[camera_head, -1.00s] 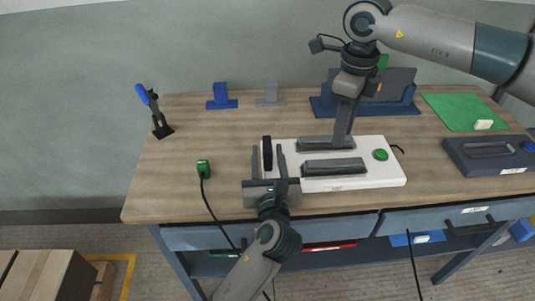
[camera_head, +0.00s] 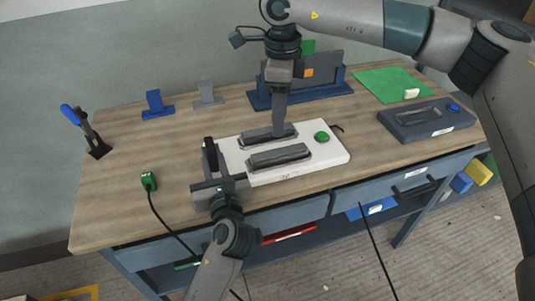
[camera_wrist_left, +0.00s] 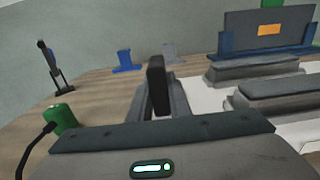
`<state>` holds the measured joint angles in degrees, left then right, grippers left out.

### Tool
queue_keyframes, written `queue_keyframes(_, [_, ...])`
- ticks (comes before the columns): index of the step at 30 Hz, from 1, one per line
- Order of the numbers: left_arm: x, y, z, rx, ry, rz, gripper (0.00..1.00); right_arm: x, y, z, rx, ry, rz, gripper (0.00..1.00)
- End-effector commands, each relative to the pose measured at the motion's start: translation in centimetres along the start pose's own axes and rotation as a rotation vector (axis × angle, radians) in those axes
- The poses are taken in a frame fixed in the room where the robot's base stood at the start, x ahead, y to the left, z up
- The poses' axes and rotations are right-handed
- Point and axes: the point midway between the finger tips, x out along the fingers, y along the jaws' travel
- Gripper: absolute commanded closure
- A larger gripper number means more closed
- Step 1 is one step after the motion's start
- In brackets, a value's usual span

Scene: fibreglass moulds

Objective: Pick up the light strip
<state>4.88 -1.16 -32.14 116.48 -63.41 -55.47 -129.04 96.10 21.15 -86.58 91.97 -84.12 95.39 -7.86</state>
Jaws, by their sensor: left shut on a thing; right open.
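A dark, narrow upright block (camera_head: 210,151) stands between the fingers of my left gripper (camera_head: 214,162), at the left end of a white board. It also shows between the fingers in the left wrist view (camera_wrist_left: 157,85). The left gripper is shut on it. I cannot tell whether this block is the light strip. My right gripper (camera_head: 278,128) is open and points down at the far grey mould (camera_head: 256,138) on the board; its fingertips are hard to make out. The near grey mould (camera_head: 280,156) lies beside it.
The white board (camera_head: 330,156) carries a green button (camera_head: 321,137). A green plug (camera_head: 149,181) with a black cable lies left. A dark tray (camera_head: 428,121) sits right.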

Motion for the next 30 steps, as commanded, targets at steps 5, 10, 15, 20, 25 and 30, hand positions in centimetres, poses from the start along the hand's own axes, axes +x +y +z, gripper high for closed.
queue_keyframes(5, [0.0,0.0,0.0,0.000,0.000,0.000,1.00,-0.9,0.1,0.3,-0.202,0.000,0.001,0.55])
queue_keyframes(10, [0.0,0.0,0.0,0.000,0.000,0.000,1.00,-1.6,0.1,0.3,-0.370,-0.001,0.000,0.55])
queue_keyframes(15, [0.0,0.0,0.0,0.000,0.001,0.000,1.00,-2.0,0.1,0.3,-0.451,0.000,0.000,0.55])
queue_keyframes(20, [0.0,0.0,0.0,0.000,0.001,0.000,1.00,-2.0,0.1,0.3,-0.460,0.000,0.000,0.55])
queue_keyframes(25, [0.0,0.0,0.0,0.000,0.001,0.000,1.00,-2.0,0.1,0.3,-0.459,0.000,0.000,0.55])
queue_keyframes(30, [0.0,0.0,0.0,0.000,0.001,0.000,1.00,-1.2,0.1,0.3,-0.459,0.001,0.002,0.55])
